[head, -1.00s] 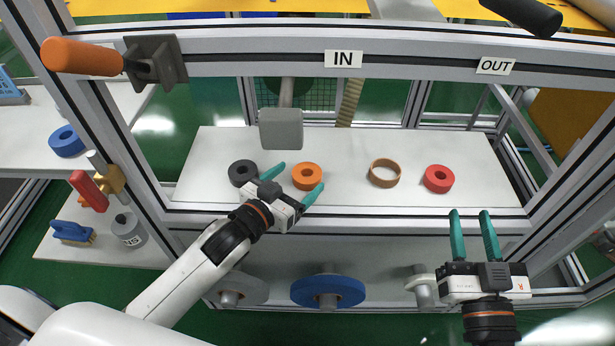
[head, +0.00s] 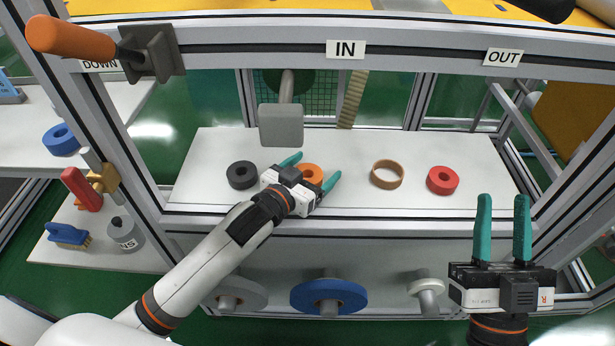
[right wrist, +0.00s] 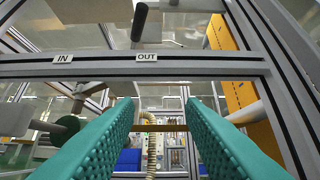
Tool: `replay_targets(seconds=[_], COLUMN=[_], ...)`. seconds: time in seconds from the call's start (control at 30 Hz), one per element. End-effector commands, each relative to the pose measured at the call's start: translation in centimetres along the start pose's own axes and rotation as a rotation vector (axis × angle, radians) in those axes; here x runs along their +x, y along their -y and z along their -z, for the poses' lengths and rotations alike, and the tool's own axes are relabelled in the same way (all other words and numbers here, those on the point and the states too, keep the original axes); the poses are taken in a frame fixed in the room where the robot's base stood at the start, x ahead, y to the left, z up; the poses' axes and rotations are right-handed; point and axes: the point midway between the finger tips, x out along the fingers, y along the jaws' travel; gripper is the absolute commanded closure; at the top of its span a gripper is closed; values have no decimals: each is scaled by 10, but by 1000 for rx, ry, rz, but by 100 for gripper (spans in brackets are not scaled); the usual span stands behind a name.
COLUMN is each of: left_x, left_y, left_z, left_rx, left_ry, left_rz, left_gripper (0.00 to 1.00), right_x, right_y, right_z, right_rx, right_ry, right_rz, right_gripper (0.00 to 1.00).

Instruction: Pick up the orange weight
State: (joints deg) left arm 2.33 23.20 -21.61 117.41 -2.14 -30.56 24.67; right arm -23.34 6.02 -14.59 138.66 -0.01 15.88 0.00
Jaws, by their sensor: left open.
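The orange weight (head: 312,172) is a ring lying on the white shelf (head: 345,140), partly hidden by my left gripper. My left gripper (head: 317,172) is open, with its two teal fingers on either side of the orange weight. I cannot tell whether the fingers touch it. My right gripper (head: 503,228) is open and empty in front of the frame, right of the shelf. Its teal fingers also show in the right wrist view (right wrist: 163,125), with nothing between them.
A dark grey ring (head: 242,175), a tan ring (head: 387,174) and a red ring (head: 442,180) lie on the same shelf. A grey block (head: 281,125) hangs over it. A metal beam with an IN sign (head: 346,49) and an OUT sign (head: 503,57) crosses above.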

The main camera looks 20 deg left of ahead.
Motion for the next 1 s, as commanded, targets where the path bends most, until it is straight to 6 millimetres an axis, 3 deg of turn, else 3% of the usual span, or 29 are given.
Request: replay_targets(seconds=[0.07,0.43,0.83,1.0], left_x=[0,0,-1,-2], left_y=[0,0,0,0], left_z=[0,0,-6,-16], left_rx=[0,0,1,1], left_ry=[0,0,5,7], left_rz=[0,0,1,1], left_gripper=[21,81,81,81], right_x=[0,0,2,0], right_y=[0,0,0,2], right_z=[0,0,2,18], right_rx=[0,-1,-1,-5], right_ry=[-1,-3,-20,-134], right_rz=[0,0,1,6], right_gripper=[64,64,64,64])
